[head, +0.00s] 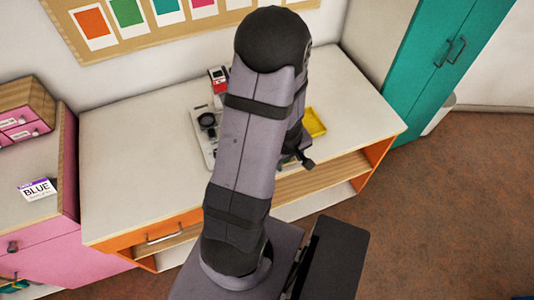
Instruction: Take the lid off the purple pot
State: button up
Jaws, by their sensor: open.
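I see no purple pot and no lid in the head view; my own arm covers the middle of the white worktop (130,165), and what lies behind it is hidden. Only a dark part of my gripper (300,160) shows past the right side of the arm, near the worktop's front edge. The gripper is open. Its fingertips are mostly hidden, and I cannot tell how near it is to any pot.
A grey board (197,152) with a black ring (207,120) lies left of my arm. A red and white item (218,78) stands behind it. A yellow tray (315,122) lies to the right. The worktop's left part and right end are clear.

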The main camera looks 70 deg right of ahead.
jog(key=w+r+t, duration=0.1)
jog(key=w+t, duration=0.2)
jog(key=w, duration=0.4)
jog(key=shift+m, duration=0.5)
jog(key=shift+s+d+b+x, duration=0.1)
jog(key=shift+d+b+x, duration=0.15)
jog(key=shift+b+x, duration=0.7)
jog(key=shift+s+d+b+x, duration=0.1)
jog(key=shift+d+b+x, duration=0.2)
jog(key=shift+x, duration=1.2)
jog(key=shift+s+d+b+x, duration=0.1)
jog(key=shift+d+b+x, duration=0.1)
jog(key=shift+b+x, duration=0.75)
jog(key=shift+w+d+p, duration=0.1)
jog(key=shift+w+p, duration=0.05)
jog(key=shift+p, duration=0.15)
grip_shut()
